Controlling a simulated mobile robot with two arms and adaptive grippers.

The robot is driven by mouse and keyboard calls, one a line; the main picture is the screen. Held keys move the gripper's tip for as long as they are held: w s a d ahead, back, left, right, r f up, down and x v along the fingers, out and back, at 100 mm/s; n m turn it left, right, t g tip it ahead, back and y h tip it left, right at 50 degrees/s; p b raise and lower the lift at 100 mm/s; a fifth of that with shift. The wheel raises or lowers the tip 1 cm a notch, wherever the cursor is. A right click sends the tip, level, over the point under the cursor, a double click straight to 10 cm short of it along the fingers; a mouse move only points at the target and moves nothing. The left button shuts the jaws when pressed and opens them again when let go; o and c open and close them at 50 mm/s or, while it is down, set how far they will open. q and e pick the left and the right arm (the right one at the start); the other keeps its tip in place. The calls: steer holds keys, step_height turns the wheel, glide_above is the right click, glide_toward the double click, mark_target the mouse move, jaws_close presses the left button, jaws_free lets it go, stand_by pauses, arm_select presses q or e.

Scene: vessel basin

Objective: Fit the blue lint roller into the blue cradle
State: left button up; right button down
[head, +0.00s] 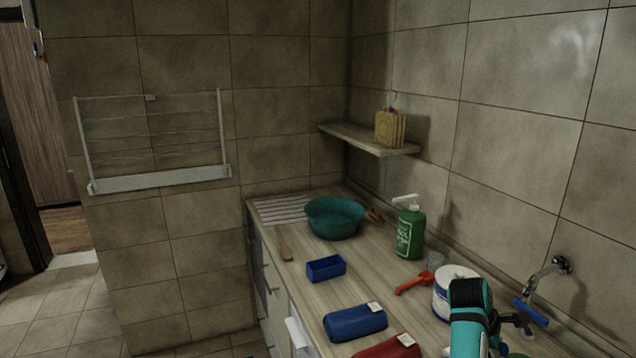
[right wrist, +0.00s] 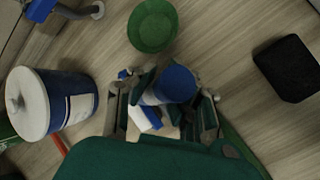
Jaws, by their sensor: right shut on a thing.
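The blue cradle (head: 325,268) is a small open-topped blue box on the counter in the head view, left of the tub. The blue lint roller shows in the right wrist view as a blue cylinder (right wrist: 176,82), with blue and white parts beside it. My right gripper (right wrist: 165,104) is shut on the lint roller, one finger on each side. In the head view my teal right arm stands at the lower right and hides the roller, so its height over the counter is unclear. My left gripper is not in view.
Between arm and cradle stand a white tub (head: 454,290) and an orange scoop (head: 414,284). Blue (head: 355,323) and red (head: 390,348) rolls lie in front. A teal basin (head: 335,217) and green pump bottle (head: 410,232) stand behind. A tap (head: 552,268) juts from the wall.

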steer(key=b+v, duration=0.2)
steer(key=v, duration=1.5)
steer(key=shift+w+d+r, duration=0.3)
steer(key=shift+d, duration=0.05)
